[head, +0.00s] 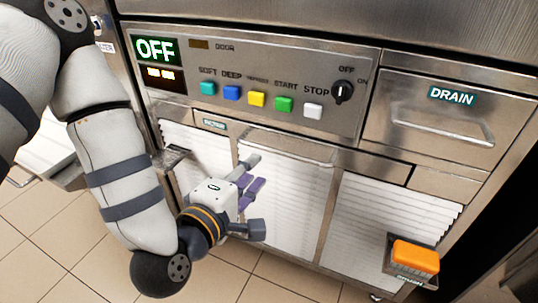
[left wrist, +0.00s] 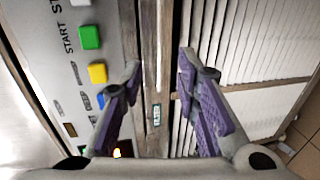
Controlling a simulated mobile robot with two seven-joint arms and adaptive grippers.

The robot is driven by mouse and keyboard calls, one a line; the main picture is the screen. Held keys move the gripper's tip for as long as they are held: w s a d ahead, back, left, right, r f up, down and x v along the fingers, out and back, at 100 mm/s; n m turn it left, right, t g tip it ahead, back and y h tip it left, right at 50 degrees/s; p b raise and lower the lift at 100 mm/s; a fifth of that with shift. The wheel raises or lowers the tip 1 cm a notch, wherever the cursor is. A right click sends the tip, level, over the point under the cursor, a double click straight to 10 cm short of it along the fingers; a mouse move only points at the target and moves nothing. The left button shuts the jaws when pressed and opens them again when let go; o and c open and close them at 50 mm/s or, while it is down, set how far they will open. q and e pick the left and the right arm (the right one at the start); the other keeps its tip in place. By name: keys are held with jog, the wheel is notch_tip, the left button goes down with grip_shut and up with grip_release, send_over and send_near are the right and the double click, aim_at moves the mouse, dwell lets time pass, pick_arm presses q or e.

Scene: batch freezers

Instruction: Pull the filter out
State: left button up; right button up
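A small green label (head: 213,124), which reads FILTER in the left wrist view (left wrist: 157,115), is on a narrow steel strip below the button panel. Under the strip is a white slatted panel (head: 285,205) with a thin bar along its top edge; I cannot tell which part is the filter itself. My left gripper (head: 256,193) is open and empty, in front of the slatted front and below the strip in the head view. In the left wrist view its purple-padded fingers (left wrist: 158,100) stand apart with the label between them in the picture. My right gripper is not in view.
The button panel (head: 265,75) carries an OFF display, several coloured buttons and a black knob (head: 342,92). A DRAIN drawer (head: 447,115) is at right. An orange sponge-like block (head: 415,257) sits in a holder at lower right. Tiled floor (head: 60,240) shows at lower left.

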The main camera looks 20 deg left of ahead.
aim_at(272, 151)
pick_arm(q)
jog(key=w, duration=0.3)
jog(key=w+f+b, duration=0.1)
jog(key=w, duration=0.3)
jog(key=w+f, duration=0.1)
jog(key=w, duration=0.2)
jog(key=shift+w+d+f+b, duration=0.1)
jog(key=shift+w+d+b, duration=0.05)
jog(key=shift+w+b, duration=0.15)
jog(key=shift+c, duration=0.5)
grip_shut()
